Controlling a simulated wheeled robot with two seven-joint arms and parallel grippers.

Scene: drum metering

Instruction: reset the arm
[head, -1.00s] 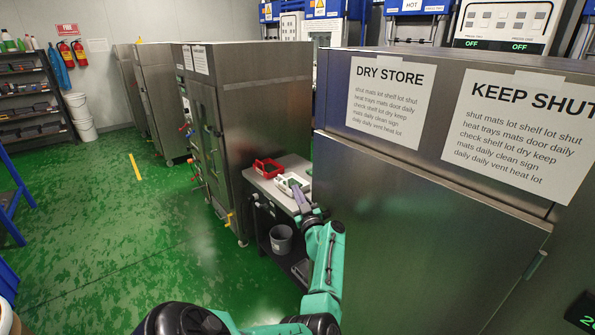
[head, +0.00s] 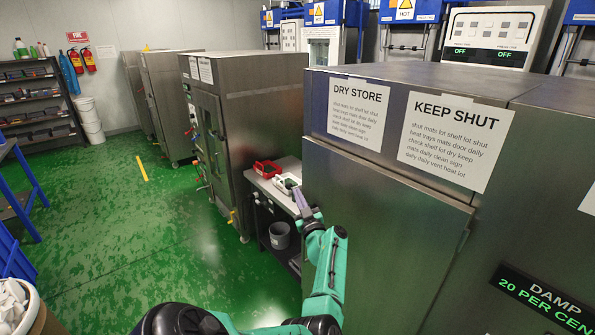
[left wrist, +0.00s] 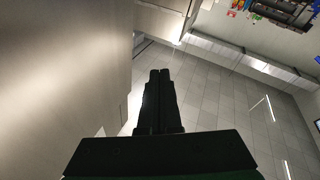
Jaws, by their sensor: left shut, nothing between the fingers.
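My left arm (head: 326,262) is teal and reaches up from the bottom of the head view. Its gripper (head: 300,197) is at the front of a small side table, close to the left edge of the dry store cabinet (head: 385,205). In the left wrist view the two dark fingers (left wrist: 160,75) lie side by side, shut with nothing between them. They point toward the ceiling, with a pale wall or panel close on the left. My right gripper is not in view.
The side table (head: 286,194) holds a red tray (head: 267,168) and a white tray, partly hidden. A grey bucket (head: 280,235) stands on its lower level. Steel cabinets (head: 250,110) line the aisle. A bin (head: 40,318) sits bottom left.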

